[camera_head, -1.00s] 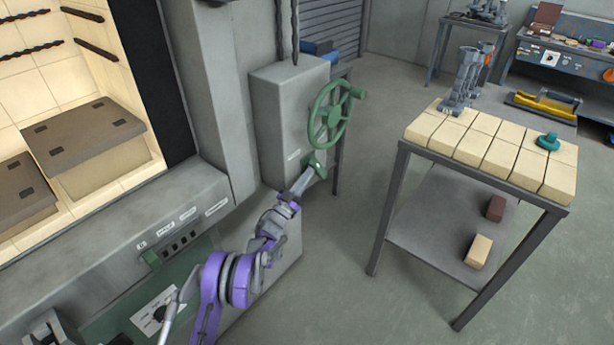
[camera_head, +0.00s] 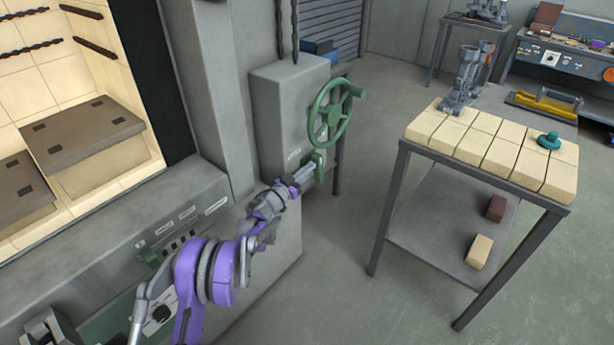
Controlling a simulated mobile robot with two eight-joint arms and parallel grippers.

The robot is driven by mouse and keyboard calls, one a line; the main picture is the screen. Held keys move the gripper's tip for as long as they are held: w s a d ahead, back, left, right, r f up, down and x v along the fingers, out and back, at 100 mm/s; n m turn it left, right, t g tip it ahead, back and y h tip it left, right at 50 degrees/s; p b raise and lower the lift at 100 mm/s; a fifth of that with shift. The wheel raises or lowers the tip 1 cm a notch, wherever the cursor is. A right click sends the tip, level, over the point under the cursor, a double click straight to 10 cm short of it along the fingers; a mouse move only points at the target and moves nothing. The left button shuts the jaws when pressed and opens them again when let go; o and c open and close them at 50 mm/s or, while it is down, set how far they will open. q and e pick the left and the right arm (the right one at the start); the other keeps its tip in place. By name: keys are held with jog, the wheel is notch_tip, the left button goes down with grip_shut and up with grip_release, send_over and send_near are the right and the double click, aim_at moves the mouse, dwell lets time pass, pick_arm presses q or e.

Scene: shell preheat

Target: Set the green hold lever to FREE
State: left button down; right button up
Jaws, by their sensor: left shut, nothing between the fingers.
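The green hold lever (camera_head: 319,163) is on the side of the grey box (camera_head: 288,115), below the green handwheel (camera_head: 334,112). A small pale label (camera_head: 294,156) is on the box beside it; its words are too small to read. My left gripper (camera_head: 309,174) is shut and empty, with its fingertips at the lever's lower part. I cannot tell whether they touch it. The fingers hide part of the lever. My right gripper is not in view.
A table topped with pale bricks (camera_head: 480,148) stands to the right, with a teal knob-like object (camera_head: 548,141) on it. The open furnace (camera_head: 85,135) is at the left. Clear floor lies between the box and the table.

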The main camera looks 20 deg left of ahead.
pick_arm(q)
jog(key=shift+w+d+r+g+y+b, duration=0.15)
jog(key=shift+w+r+g+y+b, duration=0.25)
jog(key=shift+g, duration=0.4)
jog(key=shift+r, duration=0.2)
notch_tip(320, 180, up, 10)
dwell(0.6)
jog(key=shift+r, duration=0.1)
